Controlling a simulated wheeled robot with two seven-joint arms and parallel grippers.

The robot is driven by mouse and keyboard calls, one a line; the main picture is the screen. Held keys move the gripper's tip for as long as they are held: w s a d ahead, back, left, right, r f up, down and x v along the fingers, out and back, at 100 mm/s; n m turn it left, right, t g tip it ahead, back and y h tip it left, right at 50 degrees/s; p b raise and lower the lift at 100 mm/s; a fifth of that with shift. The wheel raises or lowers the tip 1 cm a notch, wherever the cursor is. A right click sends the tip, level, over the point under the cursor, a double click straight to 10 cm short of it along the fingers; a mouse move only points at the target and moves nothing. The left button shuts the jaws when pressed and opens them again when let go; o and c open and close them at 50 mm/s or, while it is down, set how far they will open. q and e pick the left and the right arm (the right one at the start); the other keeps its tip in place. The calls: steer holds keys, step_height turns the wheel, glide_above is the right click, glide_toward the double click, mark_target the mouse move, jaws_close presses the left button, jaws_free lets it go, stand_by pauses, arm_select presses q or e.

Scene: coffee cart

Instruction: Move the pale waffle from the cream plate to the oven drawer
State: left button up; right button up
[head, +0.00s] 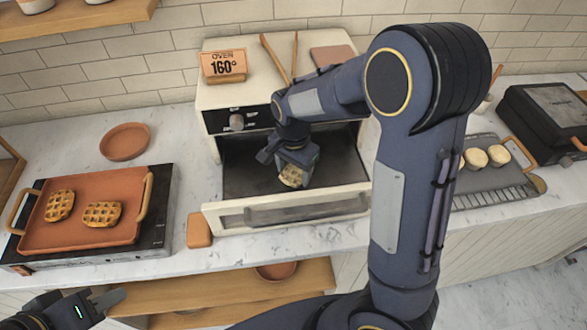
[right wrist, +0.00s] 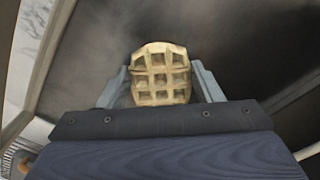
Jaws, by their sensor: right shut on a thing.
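The pale waffle (head: 291,178) is between the fingers of my right gripper (head: 286,170), over the pulled-out oven drawer (head: 335,203). In the right wrist view the waffle (right wrist: 160,76) stands between both fingers, its grid face toward the camera, with the dark drawer floor behind it. I cannot tell whether it touches the floor. My left gripper (head: 105,299) is at the lower left, away from the waffle; its finger gap is unclear. I cannot make out a cream plate; my right arm hides part of the counter.
An orange tray (head: 85,235) with two browner waffles sits on a black plate at left. A terracotta dish (head: 125,142) is behind it. The oven (head: 237,95) carries a 160° sign and tongs. A grey tray with pale round items (head: 475,157) and a black appliance (head: 545,120) are at right.

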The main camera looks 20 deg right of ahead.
mark_target(294, 173)
steer(key=shift+f, duration=0.2)
steer(key=o, duration=1)
steer(key=shift+c, duration=0.2)
steer(key=shift+r, duration=0.15)
step_height(294, 173, up, 12)
